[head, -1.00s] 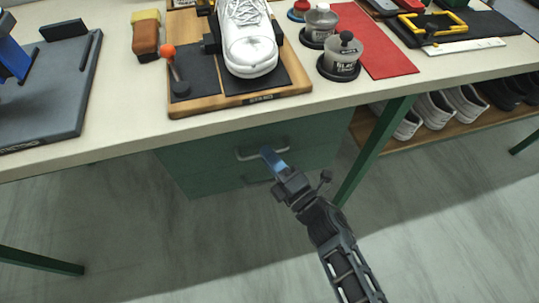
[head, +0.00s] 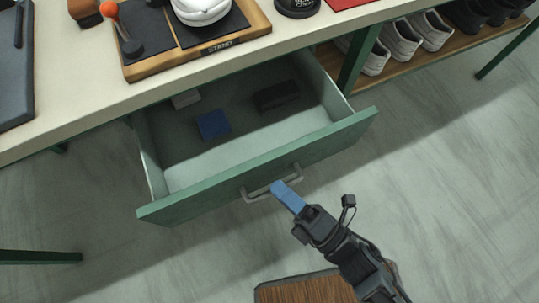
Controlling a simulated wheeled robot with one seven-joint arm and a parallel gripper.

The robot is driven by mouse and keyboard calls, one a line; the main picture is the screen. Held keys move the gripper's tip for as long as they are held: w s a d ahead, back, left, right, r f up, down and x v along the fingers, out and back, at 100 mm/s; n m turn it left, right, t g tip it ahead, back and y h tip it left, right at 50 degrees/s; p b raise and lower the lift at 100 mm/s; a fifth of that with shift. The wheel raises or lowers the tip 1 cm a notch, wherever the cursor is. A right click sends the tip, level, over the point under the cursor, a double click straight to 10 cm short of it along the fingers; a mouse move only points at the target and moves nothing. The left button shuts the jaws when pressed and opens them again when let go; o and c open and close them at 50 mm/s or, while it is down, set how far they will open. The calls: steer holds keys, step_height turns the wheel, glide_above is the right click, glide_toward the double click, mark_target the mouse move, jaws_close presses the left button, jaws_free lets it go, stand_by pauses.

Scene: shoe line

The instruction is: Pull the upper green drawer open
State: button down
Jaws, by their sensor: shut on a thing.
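The upper green drawer (head: 215,193) is pulled well out from under the table in the head view. Its inside shows a blue block (head: 213,124), a dark block (head: 276,96) and a pale block (head: 185,99). A grey bar handle (head: 255,196) is on its front. My gripper (head: 277,187), with blue fingers, is shut on the handle at its middle. The fingertips hide part of the bar. The lower drawer is hidden beneath the open one.
The workbench (head: 75,88) overhangs the drawer's back. A wooden stand (head: 135,71) with a white shoe (head: 200,10) sits on it. A shelf with several shoes (head: 402,40) is at the right, beside a green table leg (head: 360,60). Grey floor is clear at right.

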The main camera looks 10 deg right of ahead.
steer(key=shift+s+d, duration=0.25)
steer(key=shift+s, duration=0.5)
steer(key=shift+s+d, duration=0.2)
steer(key=shift+s, duration=0.55)
steer(key=shift+s+d, duration=0.25)
steer(key=shift+s, duration=0.5)
steer(key=c, duration=1.2)
jaws_free()
steer(key=b+v, duration=0.1)
steer(key=v, duration=0.6)
steer(key=shift+s+d+f, duration=0.1)
steer(key=shift+s+d, duration=0.15)
steer(key=shift+s, duration=0.05)
